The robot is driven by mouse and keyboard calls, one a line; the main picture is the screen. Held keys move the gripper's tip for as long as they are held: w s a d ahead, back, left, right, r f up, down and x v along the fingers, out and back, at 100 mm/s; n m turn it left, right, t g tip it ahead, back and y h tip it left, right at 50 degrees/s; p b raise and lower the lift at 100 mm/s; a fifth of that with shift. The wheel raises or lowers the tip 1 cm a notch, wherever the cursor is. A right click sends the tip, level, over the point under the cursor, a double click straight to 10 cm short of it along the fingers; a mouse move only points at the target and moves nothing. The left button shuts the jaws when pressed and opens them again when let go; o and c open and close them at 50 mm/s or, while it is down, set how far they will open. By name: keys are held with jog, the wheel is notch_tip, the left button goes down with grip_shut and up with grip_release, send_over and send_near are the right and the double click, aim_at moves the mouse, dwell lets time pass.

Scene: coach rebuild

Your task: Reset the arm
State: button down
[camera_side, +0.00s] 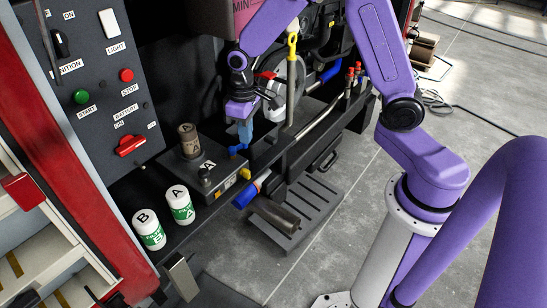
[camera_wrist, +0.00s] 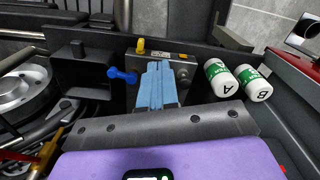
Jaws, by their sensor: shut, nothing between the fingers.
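My gripper (camera_side: 245,140) hangs from the purple arm over the dark engine bay, fingers pointing down. Its light blue fingers are together with nothing between them. In the wrist view the fingers (camera_wrist: 158,68) overlap the grey box with a yellow cap. In the side view that box (camera_side: 213,180), marked A, lies below and left of the fingers, and a small blue handle (camera_side: 238,149) is just below them. In the wrist view the blue handle (camera_wrist: 122,75) is left of the fingers. Contact with either cannot be told.
White-green bottles A (camera_side: 180,205) and B (camera_side: 149,230) stand on the ledge left of the gripper. A control panel (camera_side: 95,100) rises at left. A yellow-handled dipstick (camera_side: 291,80) and hoses stand right. Grey floor (camera_side: 480,90) is open.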

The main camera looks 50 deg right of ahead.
jog(key=s+r+n, duration=0.4)
jog(key=s, duration=0.9)
jog(key=s+d+r+n, duration=0.1)
jog(key=s+r+n, duration=0.3)
jog(key=s, duration=0.9)
jog(key=shift+s+r+n, duration=0.4)
jog(key=shift+r, duration=0.05)
